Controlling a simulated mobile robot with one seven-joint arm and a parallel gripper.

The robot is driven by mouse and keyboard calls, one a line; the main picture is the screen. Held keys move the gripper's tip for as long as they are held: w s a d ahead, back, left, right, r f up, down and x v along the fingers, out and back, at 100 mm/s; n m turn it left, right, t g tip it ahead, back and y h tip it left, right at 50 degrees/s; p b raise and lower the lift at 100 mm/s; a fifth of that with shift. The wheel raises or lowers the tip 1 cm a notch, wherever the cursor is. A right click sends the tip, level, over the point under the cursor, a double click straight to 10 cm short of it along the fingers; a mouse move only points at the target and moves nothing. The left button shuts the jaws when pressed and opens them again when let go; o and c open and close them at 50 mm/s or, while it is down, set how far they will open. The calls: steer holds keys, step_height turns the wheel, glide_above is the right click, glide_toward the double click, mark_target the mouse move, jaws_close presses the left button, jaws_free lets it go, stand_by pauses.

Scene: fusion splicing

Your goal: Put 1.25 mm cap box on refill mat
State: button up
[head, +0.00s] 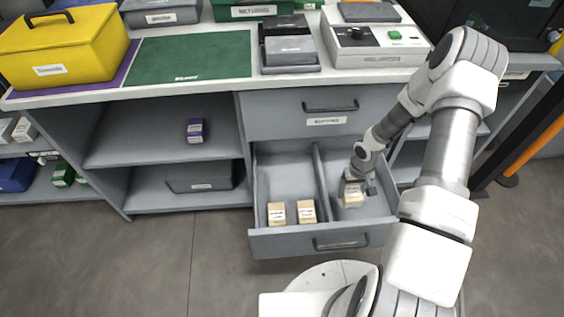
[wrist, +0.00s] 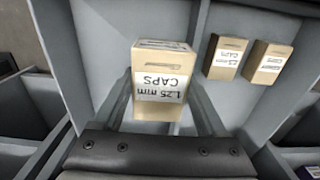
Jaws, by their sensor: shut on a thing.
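The 1.25 mm cap box (wrist: 163,60) is tan, with a white label reading "1.25 mm CAPS". In the head view the box (head: 353,196) is in the right compartment of the open drawer. My gripper (head: 357,182) reaches down into that compartment and is shut on the box, with a finger on each side of it in the wrist view (wrist: 162,105). I cannot tell whether the box touches the drawer floor. A dark green mat (head: 193,57) lies bare on the counter, its print too small to read; it may be the refill mat.
Two similar tan cap boxes, a left one (head: 277,213) and a right one (head: 307,211), stand in the drawer's left compartment beyond a divider (head: 321,180). A yellow case (head: 62,45) on a purple mat and a grey device (head: 290,52) flank the green mat.

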steer(key=s+a+r+p, duration=0.1)
steer(key=a+r+p, duration=0.2)
steer(key=r+p, duration=0.2)
steer(key=s+a+r+p, duration=0.1)
steer(key=a+r+p, duration=0.3)
steer(key=r, duration=0.6)
steer(key=s+a+r+p, duration=0.2)
steer(key=a+r+p, duration=0.2)
steer(key=r, duration=0.4)
steer(key=shift+r+p, duration=0.35)
steer(key=shift+p, duration=0.45)
